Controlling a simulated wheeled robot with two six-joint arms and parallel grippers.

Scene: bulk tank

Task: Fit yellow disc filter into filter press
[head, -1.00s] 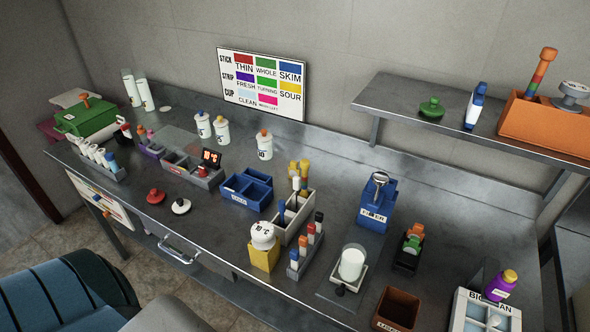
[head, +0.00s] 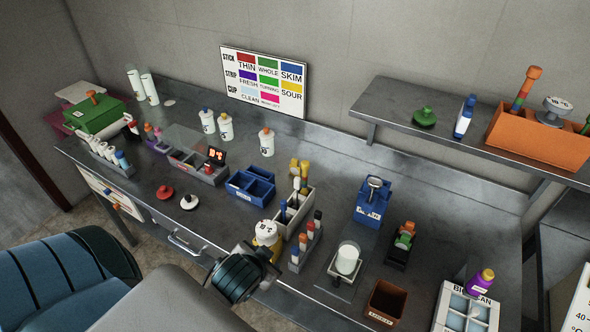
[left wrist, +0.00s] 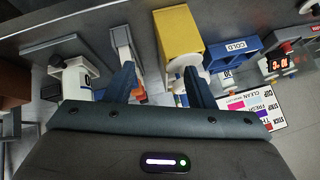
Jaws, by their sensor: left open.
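No yellow disc is clearly recognisable in either view. A blue box-shaped stand with a silver top (head: 374,195) and a front label that seems to read "FILTER" stands right of the counter's middle; I cannot tell whether it is the press. My left gripper (head: 268,257) is at the counter's front edge, close to the yellow block with a white numbered top (head: 267,229) and partly covering it. In the left wrist view its fingers (left wrist: 160,70) are apart with nothing held between them. The yellow block (left wrist: 180,32) lies just beyond the right finger. My right gripper is not in view.
A grey rack (head: 294,211) and a stick holder (head: 306,250) stand close right of my left gripper.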

